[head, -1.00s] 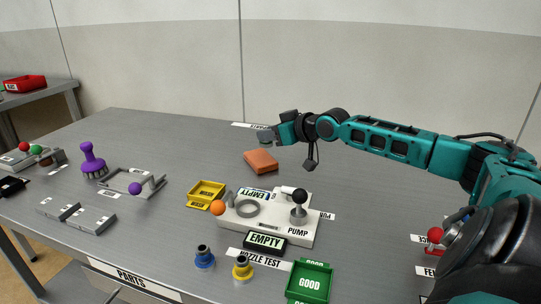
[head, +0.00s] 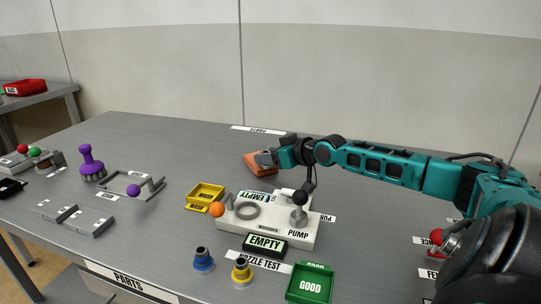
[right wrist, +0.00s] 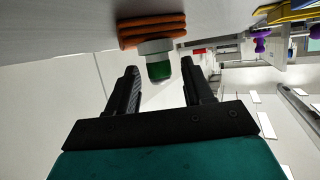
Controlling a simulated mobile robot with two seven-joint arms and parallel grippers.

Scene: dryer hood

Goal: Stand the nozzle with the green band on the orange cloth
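The folded orange cloth (head: 254,165) lies at the back middle of the table. It shows upside down at the top of the right wrist view (right wrist: 152,27). The nozzle with the green band (right wrist: 159,71) appears upright on the cloth in that view, its pale wide base against the cloth. I cannot make out the nozzle in the head view, where my gripper covers part of the cloth. My right gripper (head: 267,158) is low at the cloth. Its fingers (right wrist: 160,80) are spread, with clear gaps on both sides of the nozzle. My left gripper is out of view.
The white pump station (head: 268,228) with a black-knobbed lever stands in front of the cloth. A yellow tray (head: 206,194), a blue-banded nozzle (head: 203,260), a yellow-banded nozzle (head: 242,269) and a green GOOD bin (head: 310,284) are nearby.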

